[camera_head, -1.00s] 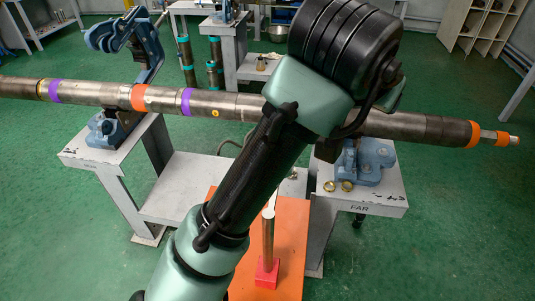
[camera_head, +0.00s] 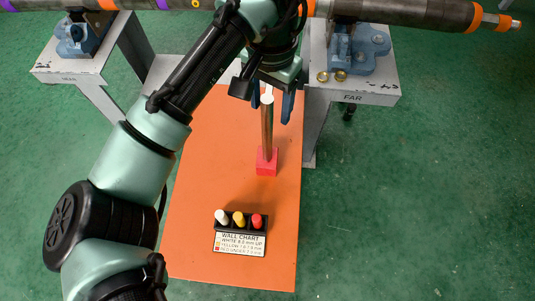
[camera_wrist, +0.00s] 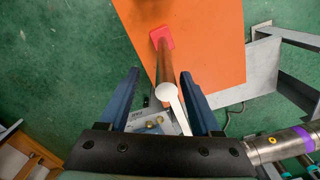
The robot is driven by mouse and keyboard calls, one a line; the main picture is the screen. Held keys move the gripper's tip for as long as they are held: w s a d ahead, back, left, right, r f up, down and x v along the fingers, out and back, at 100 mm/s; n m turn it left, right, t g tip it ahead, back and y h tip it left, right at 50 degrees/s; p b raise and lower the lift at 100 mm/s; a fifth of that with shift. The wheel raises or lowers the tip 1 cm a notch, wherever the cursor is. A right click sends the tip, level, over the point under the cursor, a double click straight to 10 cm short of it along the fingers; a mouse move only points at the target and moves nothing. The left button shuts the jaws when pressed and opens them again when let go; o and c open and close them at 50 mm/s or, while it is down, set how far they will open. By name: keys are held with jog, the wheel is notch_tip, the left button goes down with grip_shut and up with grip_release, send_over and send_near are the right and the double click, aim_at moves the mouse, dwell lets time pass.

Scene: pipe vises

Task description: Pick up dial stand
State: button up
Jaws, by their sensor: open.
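The dial stand, as I take it, is a red block with a slim brown metal post (camera_head: 267,135) and a round white top. It stands upright on the orange mat (camera_head: 200,170). My gripper (camera_head: 270,117) is open, its blue fingers either side of the upper post in the head view. In the wrist view, the post (camera_wrist: 165,68) and white top lie between the open fingers of my gripper (camera_wrist: 160,75), with gaps at both sides. I cannot tell the exact height between fingers and post. A thin white strip runs from the top toward the palm.
A long pipe (camera_head: 400,12) spans the vises behind. The FAR table (camera_head: 350,92) carries a blue vise (camera_head: 360,50) and two brass rings. The floor right of the mat is clear.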

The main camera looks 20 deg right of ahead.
aim_at(267, 118)
jog(key=shift+w+a+f+p, duration=0.15)
jog(key=shift+f+p, duration=0.1)
jog(key=shift+f, duration=1.05)
jog(key=shift+w+a+f+p, duration=0.1)
jog(key=shift+f+p, duration=0.1)
jog(key=shift+f, duration=1.1)
grip_shut()
jog(key=shift+r, duration=0.15)
